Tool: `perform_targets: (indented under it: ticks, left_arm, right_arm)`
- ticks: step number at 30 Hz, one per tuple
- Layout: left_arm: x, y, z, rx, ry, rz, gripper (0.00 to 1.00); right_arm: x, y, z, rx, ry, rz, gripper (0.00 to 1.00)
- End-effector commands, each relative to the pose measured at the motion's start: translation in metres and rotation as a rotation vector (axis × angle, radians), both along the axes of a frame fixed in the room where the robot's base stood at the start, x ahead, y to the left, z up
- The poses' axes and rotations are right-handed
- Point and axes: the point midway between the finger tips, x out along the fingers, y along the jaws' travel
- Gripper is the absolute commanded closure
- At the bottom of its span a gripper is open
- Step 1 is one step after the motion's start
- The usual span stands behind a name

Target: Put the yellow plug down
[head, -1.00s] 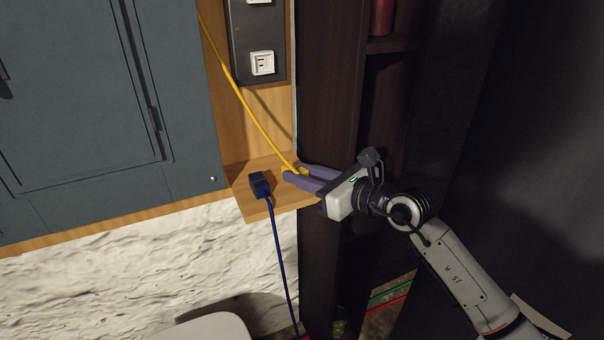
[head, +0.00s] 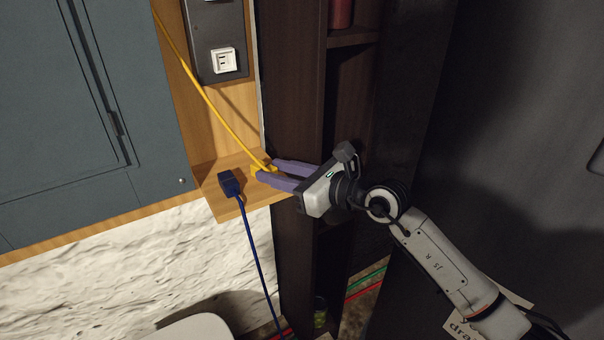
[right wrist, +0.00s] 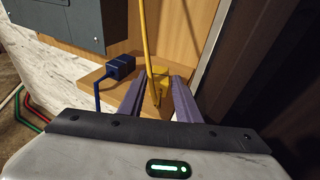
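The yellow plug (head: 262,169) is at the outer end of its yellow cable (head: 206,93), just over or on a small wooden shelf (head: 228,208). My right gripper (head: 267,171) reaches in from the right, its two purple fingers on either side of the plug. I cannot tell whether the plug touches the shelf. My left gripper is not in view.
A dark blue plug (head: 229,184) with a blue cable lies on the shelf, left of my fingers. A socket panel (head: 221,62) is on the wooden wall above. A grey cabinet (head: 90,120) stands left, and a dark shelf unit (head: 296,110) stands close behind my gripper.

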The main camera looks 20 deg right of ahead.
Motion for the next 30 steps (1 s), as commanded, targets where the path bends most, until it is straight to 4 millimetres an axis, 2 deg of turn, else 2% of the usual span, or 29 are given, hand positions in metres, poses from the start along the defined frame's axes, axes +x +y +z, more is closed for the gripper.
perform_targets:
  ticks: [1,9,16,20,23,26,27,30]
  left_arm:
    - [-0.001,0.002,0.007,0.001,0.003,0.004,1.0]
    - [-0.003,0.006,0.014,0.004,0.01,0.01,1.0]
    - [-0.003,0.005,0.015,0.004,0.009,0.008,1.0]
    - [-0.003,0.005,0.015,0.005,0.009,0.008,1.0]
    - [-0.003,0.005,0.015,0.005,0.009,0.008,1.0]
    - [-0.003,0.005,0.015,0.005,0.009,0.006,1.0]
    - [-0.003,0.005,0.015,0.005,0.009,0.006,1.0]
    - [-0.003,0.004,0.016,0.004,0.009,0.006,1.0]
  right_arm:
    - [-0.01,-0.007,0.006,-0.003,0.001,-0.001,0.69]
    - [-0.058,-0.038,0.016,-0.004,0.001,0.0,0.69]
    - [-0.08,-0.053,0.02,-0.001,0.0,0.0,0.69]
    - [-0.088,-0.049,0.018,0.065,0.023,0.007,0.69]
    - [-0.098,-0.035,0.011,0.249,0.089,0.013,0.69]
    - [-0.112,-0.023,0.003,0.58,0.21,-0.012,0.69]
    - [-0.117,-0.022,-0.002,0.742,0.271,-0.038,0.69]
    - [-0.127,-0.031,-0.024,1.139,0.427,-0.148,0.69]
